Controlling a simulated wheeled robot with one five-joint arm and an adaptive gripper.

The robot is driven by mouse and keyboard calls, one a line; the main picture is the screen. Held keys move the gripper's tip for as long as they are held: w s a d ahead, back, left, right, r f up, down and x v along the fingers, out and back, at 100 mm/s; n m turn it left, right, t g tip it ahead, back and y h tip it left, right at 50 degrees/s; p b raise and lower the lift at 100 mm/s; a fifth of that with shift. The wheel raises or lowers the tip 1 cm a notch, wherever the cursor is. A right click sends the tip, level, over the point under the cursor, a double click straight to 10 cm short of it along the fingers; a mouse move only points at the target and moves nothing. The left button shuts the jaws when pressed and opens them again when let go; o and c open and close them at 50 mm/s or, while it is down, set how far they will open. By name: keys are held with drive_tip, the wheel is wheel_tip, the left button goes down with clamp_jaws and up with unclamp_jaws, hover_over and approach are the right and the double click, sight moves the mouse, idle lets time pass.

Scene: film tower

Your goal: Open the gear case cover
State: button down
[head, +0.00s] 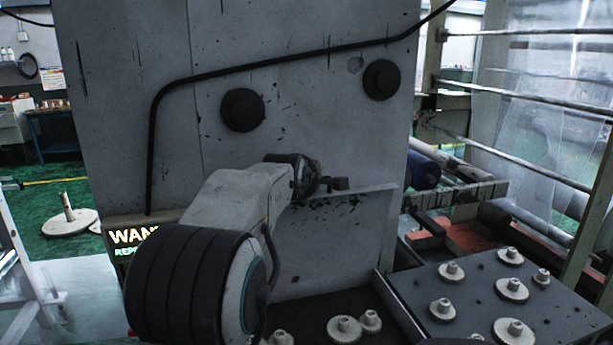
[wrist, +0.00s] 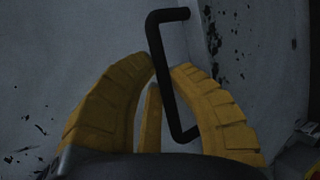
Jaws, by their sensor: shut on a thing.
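A black U-shaped handle (wrist: 157,45) sticks out of a grey, scuffed panel in the wrist view. The yellow fingers of my gripper (wrist: 163,72) are closed around the handle's long bar, about its middle. In the head view my gripper (head: 320,182) is at the top of a grey plate (head: 345,235), which I take to be the gear case cover. The plate stands in front of the large grey machine wall, with its top edge showing. My arm hides its left part, and the handle is hard to make out there.
The large grey machine wall (head: 290,110) carries two round black knobs (head: 242,110) and a black cable (head: 270,62). A dark tray (head: 465,270) with several pale gears stands at the lower right. Rollers and a frame are beyond it. A ladder (head: 20,270) is at the left edge.

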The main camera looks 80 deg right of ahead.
drive_tip(key=shift+w+d+f, duration=0.15)
drive_tip(key=c, duration=1.1)
unclamp_jaws()
drive_tip(key=v, duration=1.2)
drive_tip(key=shift+r, duration=0.2)
